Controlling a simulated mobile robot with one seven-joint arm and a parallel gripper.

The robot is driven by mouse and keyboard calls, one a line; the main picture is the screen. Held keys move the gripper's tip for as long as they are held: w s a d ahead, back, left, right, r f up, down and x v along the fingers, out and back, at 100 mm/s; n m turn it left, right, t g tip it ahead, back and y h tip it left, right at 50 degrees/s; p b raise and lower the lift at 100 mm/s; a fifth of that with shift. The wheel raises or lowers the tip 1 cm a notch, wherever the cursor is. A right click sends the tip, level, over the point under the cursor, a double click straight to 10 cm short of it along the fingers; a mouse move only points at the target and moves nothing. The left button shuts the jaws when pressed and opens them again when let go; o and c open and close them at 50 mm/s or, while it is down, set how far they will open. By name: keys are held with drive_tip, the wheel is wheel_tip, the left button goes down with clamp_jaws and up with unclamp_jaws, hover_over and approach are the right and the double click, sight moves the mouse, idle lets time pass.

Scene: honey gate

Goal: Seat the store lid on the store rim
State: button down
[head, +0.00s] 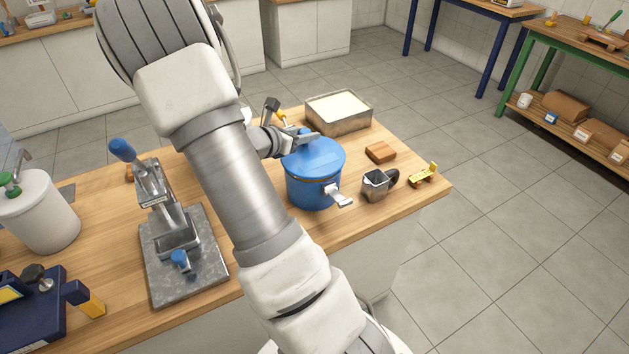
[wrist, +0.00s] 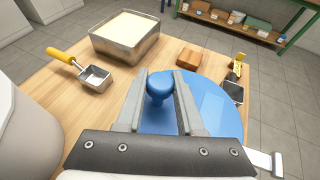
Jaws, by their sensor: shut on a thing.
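The blue store lid (head: 318,155) is over the blue round store (head: 308,192), level and roughly centred on it. A thin brownish line shows under the lid's edge; I cannot tell whether the lid touches the rim all round. My gripper (head: 302,133) is shut on the lid's knob. In the wrist view the two fingers of my gripper (wrist: 162,82) stand on either side of the blue knob (wrist: 159,88), with the lid (wrist: 212,105) spread out below. The lid hides the rim. A pale gate spout (head: 341,196) juts from the store's front right.
A metal tray with pale contents (head: 340,112) stands behind the store. A wooden block (head: 380,152), a metal jug (head: 376,185) and a yellow item (head: 424,175) lie to the right. A press (head: 165,225) and a white pot (head: 38,215) stand left.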

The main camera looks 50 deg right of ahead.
sight(297, 152)
drive_tip(key=shift+f+b, duration=1)
drive_tip(key=shift+b, duration=0.05)
idle(1.6)
idle(0.3)
drive_tip(key=c, duration=0.7)
unclamp_jaws()
drive_tip(key=shift+a+r, duration=0.2)
drive_tip(key=shift+p+v, duration=0.75)
drive_tip(key=shift+v, duration=0.75)
drive_tip(key=o, duration=0.6)
drive_tip(key=shift+c, duration=0.2)
drive_tip(key=shift+f, duration=0.1)
